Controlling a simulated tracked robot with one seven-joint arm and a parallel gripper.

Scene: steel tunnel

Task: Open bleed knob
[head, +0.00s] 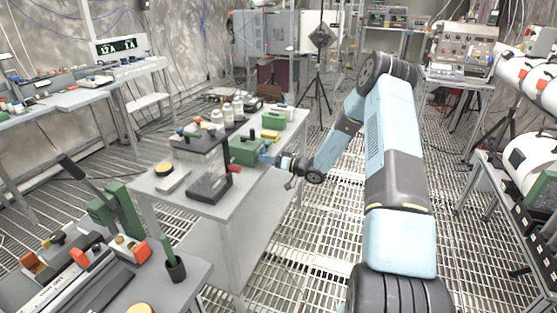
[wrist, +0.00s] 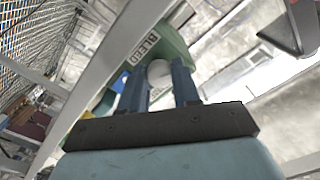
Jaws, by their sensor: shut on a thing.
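The bleed knob (wrist: 159,70) is a pale, rounded knob on the face of a green box (wrist: 172,40), beside a white label reading BLEED (wrist: 140,50). My gripper (wrist: 160,78) has its two blue fingers on either side of the knob and is shut on it. In the head view the green box (head: 246,150) sits on the grey bench, and my gripper (head: 266,159) reaches its right side from the right. The knob is hidden there by the gripper. I cannot tell how far the knob is turned.
Open grating floor (head: 320,235) lies right of the bench.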

